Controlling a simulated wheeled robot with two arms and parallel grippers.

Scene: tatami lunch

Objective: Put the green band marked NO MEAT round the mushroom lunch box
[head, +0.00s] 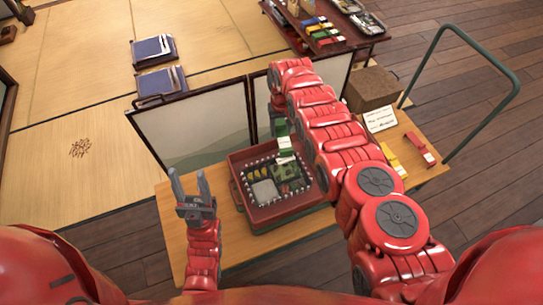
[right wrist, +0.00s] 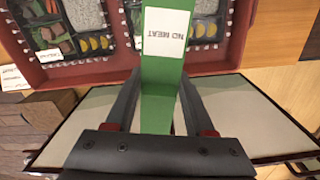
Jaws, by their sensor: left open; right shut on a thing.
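My right gripper (right wrist: 165,105) is shut on the green band (right wrist: 160,95), whose white label (right wrist: 165,32) reads NO MEAT. In the head view the green band (head: 282,132) hangs above the far side of a red tray (head: 270,216). The tray holds lunch boxes with rice, vegetables and other food; one open box (head: 265,191) shows in its left part. My left gripper (head: 190,187) is open and empty, left of the tray.
A folding screen (head: 195,135) stands behind the tray. At the right are a yellow band (head: 391,160), a red band (head: 420,148), a written card (head: 380,118) and a brown box (head: 371,88). A green rail (head: 488,62) rises at far right. Tabletop near my left gripper is bare.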

